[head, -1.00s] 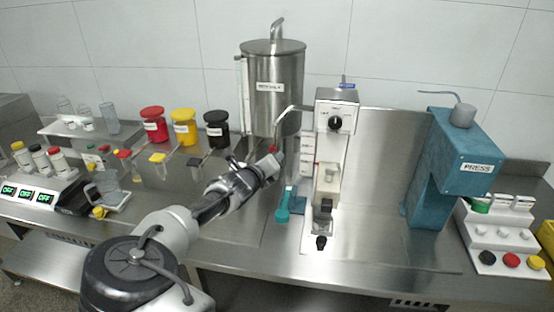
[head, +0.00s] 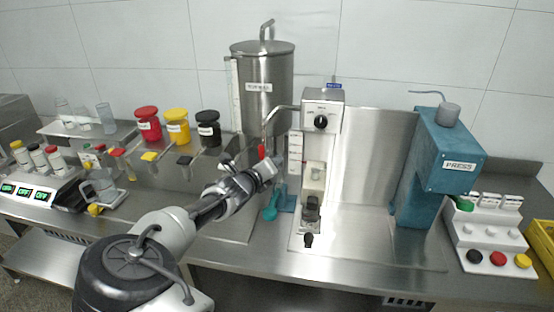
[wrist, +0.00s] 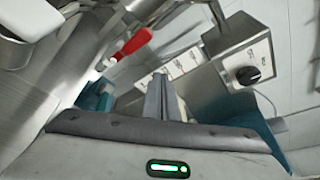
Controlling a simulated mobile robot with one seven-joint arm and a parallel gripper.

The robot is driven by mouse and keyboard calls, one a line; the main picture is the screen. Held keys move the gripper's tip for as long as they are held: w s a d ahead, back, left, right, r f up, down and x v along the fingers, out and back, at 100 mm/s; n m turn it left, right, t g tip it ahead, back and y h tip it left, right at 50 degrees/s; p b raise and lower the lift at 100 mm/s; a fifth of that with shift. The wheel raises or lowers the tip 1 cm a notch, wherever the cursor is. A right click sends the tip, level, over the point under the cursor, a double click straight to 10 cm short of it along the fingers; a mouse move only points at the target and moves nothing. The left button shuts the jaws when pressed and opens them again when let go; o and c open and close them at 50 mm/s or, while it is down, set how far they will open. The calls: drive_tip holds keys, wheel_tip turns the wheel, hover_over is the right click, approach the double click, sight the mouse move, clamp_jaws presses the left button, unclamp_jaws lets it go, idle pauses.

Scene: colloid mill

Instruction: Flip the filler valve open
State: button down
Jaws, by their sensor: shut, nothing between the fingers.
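The filler valve has a red lever (head: 262,151) below the steel tank (head: 265,95), left of the white filling machine. In the wrist view the red lever (wrist: 131,46) slants up to the right, to the left of and above the fingertips. My gripper (head: 277,166) is shut and empty, just right of and below the lever in the head view. In the wrist view the closed gripper (wrist: 162,88) points up the picture, with a gap between it and the lever. Part of the valve body is hidden behind my gripper in the head view.
The filling machine (head: 321,100) with a black knob stands close to the right of my gripper. A teal scoop-like object (head: 270,213) lies below it. Red, yellow and black lidded jars (head: 177,128) stand to the left. A teal press (head: 440,165) stands further right.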

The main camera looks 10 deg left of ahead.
drive_tip(key=s+a, duration=0.3)
drive_tip(key=s, duration=0.4)
drive_tip(key=shift+a, duration=0.15)
drive_tip(key=shift+s+f, duration=0.1)
